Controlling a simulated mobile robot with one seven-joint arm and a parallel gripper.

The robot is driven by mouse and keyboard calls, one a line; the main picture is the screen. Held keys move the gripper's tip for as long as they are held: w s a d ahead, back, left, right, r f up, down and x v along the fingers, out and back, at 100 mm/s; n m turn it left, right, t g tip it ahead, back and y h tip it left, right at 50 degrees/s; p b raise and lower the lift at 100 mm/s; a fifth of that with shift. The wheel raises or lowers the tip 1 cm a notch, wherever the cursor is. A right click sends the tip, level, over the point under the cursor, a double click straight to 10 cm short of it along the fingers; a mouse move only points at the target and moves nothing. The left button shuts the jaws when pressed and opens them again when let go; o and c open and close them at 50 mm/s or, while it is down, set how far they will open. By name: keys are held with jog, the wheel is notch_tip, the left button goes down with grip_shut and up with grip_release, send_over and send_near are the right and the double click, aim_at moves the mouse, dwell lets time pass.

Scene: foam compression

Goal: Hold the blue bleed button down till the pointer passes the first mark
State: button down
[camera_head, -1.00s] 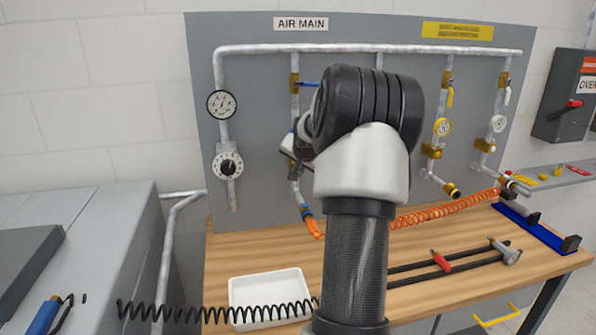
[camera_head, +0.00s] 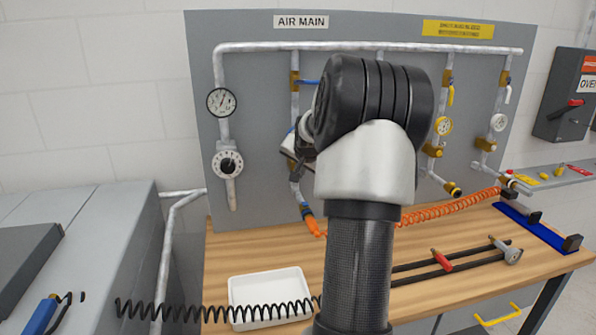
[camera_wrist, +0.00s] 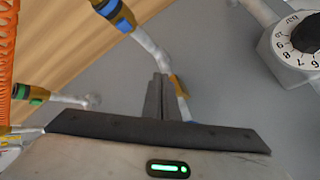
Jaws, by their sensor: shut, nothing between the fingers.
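My gripper (camera_wrist: 158,98) is shut and empty in the wrist view, its fingertips in front of the grey board beside a pipe with a brass fitting (camera_wrist: 180,86). I cannot make out the blue bleed button; it may be behind my fingers or arm. A blue-banded pipe end (camera_wrist: 118,14) shows above the fingers, apart from them. In the head view my arm hides most of the gripper. A round white gauge (camera_head: 221,102) with a dark pointer hangs at the board's left; its marks are too small to read. A numbered dial (camera_head: 228,163) sits below it and also shows in the wrist view (camera_wrist: 300,42).
The grey board (camera_head: 260,120) carries several pipe drops with yellow-rimmed and white gauges. A wooden bench (camera_head: 240,250) below holds a white tray (camera_head: 238,298) and dark rails. An orange coiled hose (camera_head: 440,211) and a black coiled hose (camera_head: 180,310) cross the scene.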

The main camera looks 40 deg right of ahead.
jog(key=shift+s, duration=0.1)
jog(key=shift+s+a+b, duration=0.25)
jog(key=shift+s+a, duration=0.15)
jog(key=shift+s, duration=0.3)
jog(key=shift+s+a+b, duration=0.2)
jog(key=shift+s+a, duration=0.2)
jog(key=shift+s, duration=0.35)
jog(key=shift+s+a+b, duration=0.25)
jog(key=shift+s+a, duration=0.15)
jog(key=shift+s, duration=0.3)
jog(key=shift+a, duration=0.1)
